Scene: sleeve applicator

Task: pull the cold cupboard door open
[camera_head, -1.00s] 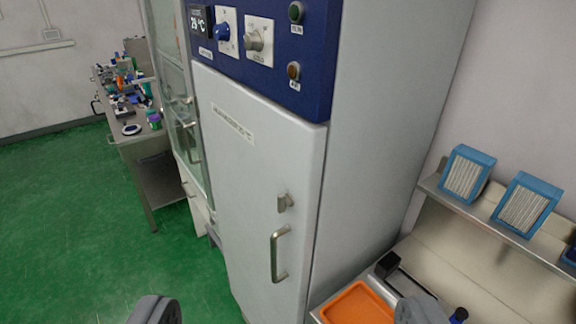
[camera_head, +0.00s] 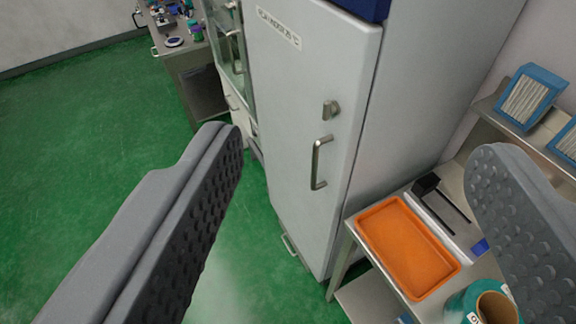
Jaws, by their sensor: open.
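The cold cupboard (camera_head: 405,95) is tall and pale grey, with a shut door (camera_head: 285,110) facing me. A vertical metal bar handle (camera_head: 320,163) stands on the door near its right edge. A small metal latch or lock (camera_head: 331,110) sits just above the handle. My gripper (camera_head: 355,160) is wide open and empty, its two grey padded fingers large at the left and right. In the picture the handle lies between the fingers, farther off, and neither finger touches it.
An orange tray (camera_head: 375,213) lies on a bench right of the cupboard, with a teal roll (camera_head: 464,300) in front of it. Blue-framed filters (camera_head: 530,100) stand on a shelf at the right. A cluttered table (camera_head: 185,60) stands back left. Green floor (camera_head: 90,130) is clear at the left.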

